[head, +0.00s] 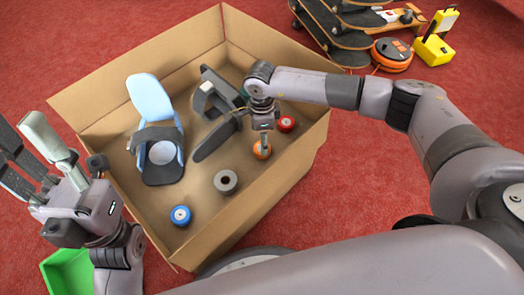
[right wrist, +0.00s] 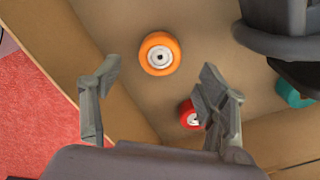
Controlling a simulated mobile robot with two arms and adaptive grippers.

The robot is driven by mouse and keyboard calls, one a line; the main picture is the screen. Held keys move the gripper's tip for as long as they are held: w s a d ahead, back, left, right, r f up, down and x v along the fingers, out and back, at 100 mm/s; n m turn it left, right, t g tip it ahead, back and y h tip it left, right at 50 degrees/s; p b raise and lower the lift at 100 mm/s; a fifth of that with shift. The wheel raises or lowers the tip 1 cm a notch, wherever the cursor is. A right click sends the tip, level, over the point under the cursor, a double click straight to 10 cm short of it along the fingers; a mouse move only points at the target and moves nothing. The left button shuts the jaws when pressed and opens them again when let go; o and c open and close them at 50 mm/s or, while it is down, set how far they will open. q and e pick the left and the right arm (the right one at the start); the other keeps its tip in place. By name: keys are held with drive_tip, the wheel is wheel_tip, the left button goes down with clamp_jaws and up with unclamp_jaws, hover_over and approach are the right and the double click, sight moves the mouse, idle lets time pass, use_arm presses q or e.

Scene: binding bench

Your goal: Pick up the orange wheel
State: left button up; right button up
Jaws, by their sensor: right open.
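The orange wheel (head: 262,150) lies on the floor of a cardboard box (head: 75,98). In the right wrist view the orange wheel (right wrist: 159,42) has a pale hub and lies beyond the fingertips, centred between them in width. My right gripper (head: 264,138) is just above the wheel in the head view and hides part of it. Its fingers (right wrist: 160,78) are apart with nothing between them. My left gripper (head: 20,140) is at the left, outside the box, with its fingers spread and empty.
A red wheel (head: 287,123) lies close by, also seen in the right wrist view (right wrist: 187,112). A grey wheel (head: 225,181), a blue wheel (head: 180,215), a light-blue binding (head: 146,95) and a dark binding (head: 212,140) share the box. Skateboards (head: 325,30) lie outside.

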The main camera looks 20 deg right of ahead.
wheel_tip(320, 180, down, 5)
drive_tip(key=b, duration=0.2)
drive_tip(key=shift+b, duration=0.3)
drive_tip(key=shift+f, duration=0.25)
drive_tip(key=shift+c, duration=1)
drive_tip(key=c, duration=0.9)
drive_tip(key=shift+r, duration=0.1)
drive_tip(key=shift+c, duration=0.7)
